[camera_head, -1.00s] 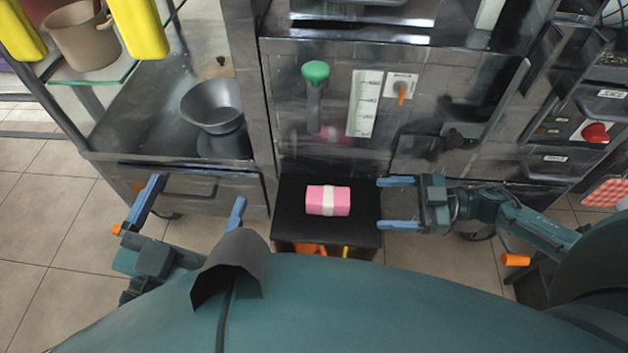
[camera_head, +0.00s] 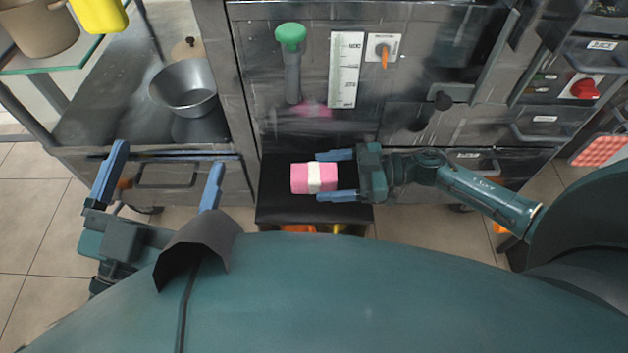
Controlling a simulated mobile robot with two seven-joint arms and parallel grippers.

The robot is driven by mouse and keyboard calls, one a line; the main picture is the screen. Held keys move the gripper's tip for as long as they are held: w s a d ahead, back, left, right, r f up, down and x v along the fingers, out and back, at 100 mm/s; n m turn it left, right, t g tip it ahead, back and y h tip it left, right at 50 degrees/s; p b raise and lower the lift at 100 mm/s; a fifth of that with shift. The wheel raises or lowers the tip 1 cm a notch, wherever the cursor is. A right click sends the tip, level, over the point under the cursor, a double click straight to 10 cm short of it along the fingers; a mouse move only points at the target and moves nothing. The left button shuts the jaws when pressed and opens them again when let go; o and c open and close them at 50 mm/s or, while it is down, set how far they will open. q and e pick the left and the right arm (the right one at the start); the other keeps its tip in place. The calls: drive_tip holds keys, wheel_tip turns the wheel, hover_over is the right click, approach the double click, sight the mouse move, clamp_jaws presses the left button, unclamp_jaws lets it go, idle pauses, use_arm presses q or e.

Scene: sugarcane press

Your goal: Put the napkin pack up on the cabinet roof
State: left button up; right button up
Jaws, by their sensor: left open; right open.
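The napkin pack (camera_head: 301,178) is a pink block with a white band around its middle. It lies on a black stool-like surface (camera_head: 282,211) in front of the steel cabinet (camera_head: 350,125). My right gripper (camera_head: 322,175) is open, with its blue fingers pointing left and reaching over the right end of the pack, one on the far side and one on the near side. I cannot tell whether they touch it. My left gripper (camera_head: 165,172) is open and empty at the left, well apart from the pack. The cabinet roof is not clearly in view.
A steel cart (camera_head: 95,115) with a metal bowl (camera_head: 183,88) stands at the left. The cabinet front carries a green-topped lever (camera_head: 290,38), an orange-handled switch (camera_head: 384,50) and a red knob (camera_head: 585,88). Orange and yellow things show under the black surface.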

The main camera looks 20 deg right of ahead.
drive_tip(key=shift+x, duration=0.9)
drive_tip(key=shift+c, duration=0.2)
drive_tip(key=c, duration=1.1)
